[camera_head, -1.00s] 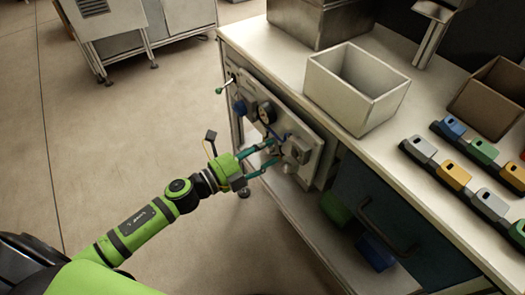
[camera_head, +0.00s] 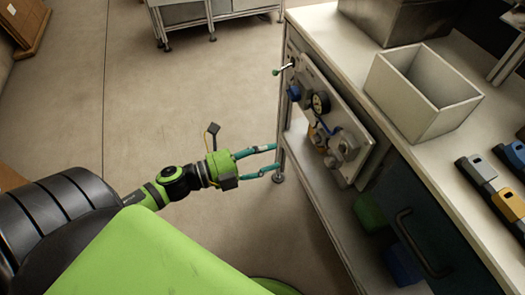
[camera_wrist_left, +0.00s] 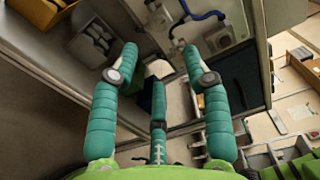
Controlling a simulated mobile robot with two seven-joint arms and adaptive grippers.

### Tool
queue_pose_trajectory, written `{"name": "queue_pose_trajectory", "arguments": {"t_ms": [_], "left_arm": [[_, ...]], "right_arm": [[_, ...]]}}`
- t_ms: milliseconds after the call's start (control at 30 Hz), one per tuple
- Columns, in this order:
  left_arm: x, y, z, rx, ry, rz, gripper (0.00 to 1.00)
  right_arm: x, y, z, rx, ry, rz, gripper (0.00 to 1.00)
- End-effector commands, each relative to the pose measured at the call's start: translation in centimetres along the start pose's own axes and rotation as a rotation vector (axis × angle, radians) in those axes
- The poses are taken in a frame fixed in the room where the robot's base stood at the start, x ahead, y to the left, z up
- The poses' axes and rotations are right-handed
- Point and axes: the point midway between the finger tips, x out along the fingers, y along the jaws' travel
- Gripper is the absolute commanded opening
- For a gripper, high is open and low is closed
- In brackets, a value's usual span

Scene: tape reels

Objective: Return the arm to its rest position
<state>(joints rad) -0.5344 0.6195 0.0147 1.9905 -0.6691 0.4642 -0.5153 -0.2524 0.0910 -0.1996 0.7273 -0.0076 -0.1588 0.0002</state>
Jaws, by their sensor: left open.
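My left gripper (camera_head: 277,160) shows in the head view, with its green arm coming in from the left. Its teal fingers are open and empty, pointing right toward the bench. It is over the floor, to the left of the panel (camera_head: 335,128) on the bench's side and apart from it. In the left wrist view the teal fingers (camera_wrist_left: 156,58) are spread with nothing between them. My right gripper is not in view.
A workbench (camera_head: 400,25) stands at the right with a white open bin (camera_head: 420,95) and colored blocks (camera_head: 508,190) on top. Green and blue bins (camera_head: 402,265) sit on its lower shelf. A green-tipped lever (camera_head: 283,68) juts from the panel.

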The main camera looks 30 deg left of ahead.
Motion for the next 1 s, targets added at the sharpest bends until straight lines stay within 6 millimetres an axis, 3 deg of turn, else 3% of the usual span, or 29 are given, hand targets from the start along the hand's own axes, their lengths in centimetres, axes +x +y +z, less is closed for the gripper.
{"name": "queue_pose_trajectory", "arguments": {"t_ms": [633,733,867,1000], "left_arm": [[-0.7,0.0,0.0,0.0,0.0,0.0,0.48],[-0.8,0.7,0.6,-0.031,-0.028,0.016,0.48],[-1.9,4.8,3.0,-0.206,-0.167,0.095,0.48],[-5.3,13.5,4.8,-0.546,-0.432,0.246,0.48]], "right_arm": [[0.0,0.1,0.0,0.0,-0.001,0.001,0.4],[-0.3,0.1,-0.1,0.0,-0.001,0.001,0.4],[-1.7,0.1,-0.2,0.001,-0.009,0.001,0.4],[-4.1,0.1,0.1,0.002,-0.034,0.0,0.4]]}}
